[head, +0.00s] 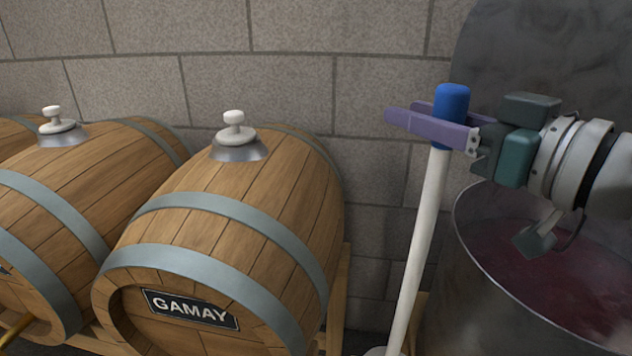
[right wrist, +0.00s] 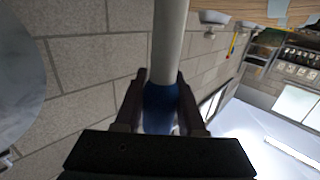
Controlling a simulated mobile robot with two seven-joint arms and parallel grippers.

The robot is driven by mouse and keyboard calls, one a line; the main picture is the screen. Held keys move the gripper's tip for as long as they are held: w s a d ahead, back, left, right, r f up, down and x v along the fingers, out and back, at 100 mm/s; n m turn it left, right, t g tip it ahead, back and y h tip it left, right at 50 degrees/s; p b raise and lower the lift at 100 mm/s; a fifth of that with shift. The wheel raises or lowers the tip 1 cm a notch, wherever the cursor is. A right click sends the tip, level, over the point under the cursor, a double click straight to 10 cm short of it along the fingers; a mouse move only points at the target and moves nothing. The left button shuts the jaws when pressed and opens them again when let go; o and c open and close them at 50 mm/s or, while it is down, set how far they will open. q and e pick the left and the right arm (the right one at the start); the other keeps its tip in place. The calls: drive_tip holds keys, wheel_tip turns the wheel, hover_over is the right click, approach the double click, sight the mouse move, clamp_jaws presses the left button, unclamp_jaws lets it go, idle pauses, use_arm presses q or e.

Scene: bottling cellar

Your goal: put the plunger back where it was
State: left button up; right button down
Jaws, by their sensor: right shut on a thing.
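The plunger (head: 424,225) has a long white shaft and a blue grip at its top. It stands nearly upright, tilted a little, between the Gamay barrel and the steel vat. My right gripper (head: 422,121) is shut on the blue grip, coming in from the right. In the right wrist view, the blue grip (right wrist: 160,107) sits between the fingers and the white shaft runs away from them. The plunger's lower end is mostly cut off by the bottom edge of the head view; a pale bit shows there. My left gripper is not in view.
The steel vat (head: 462,262) at right holds dark red liquid. The Gamay barrel (head: 285,205) stands left of the plunger, with a white-knobbed bung (head: 234,134) on top. More barrels (head: 85,180) stand farther left. A stone wall (head: 300,80) closes the back.

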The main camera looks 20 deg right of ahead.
sight(422, 201)
wheel_tip(422, 201, down, 9)
drive_tip(key=b, duration=0.3)
drive_tip(key=shift+f+b, duration=0.1)
drive_tip(key=shift+b, duration=0.3)
drive_tip(key=shift+f, duration=0.1)
drive_tip(key=c, duration=1)
unclamp_jaws()
drive_tip(key=shift+f, duration=0.15)
drive_tip(key=o, duration=0.5)
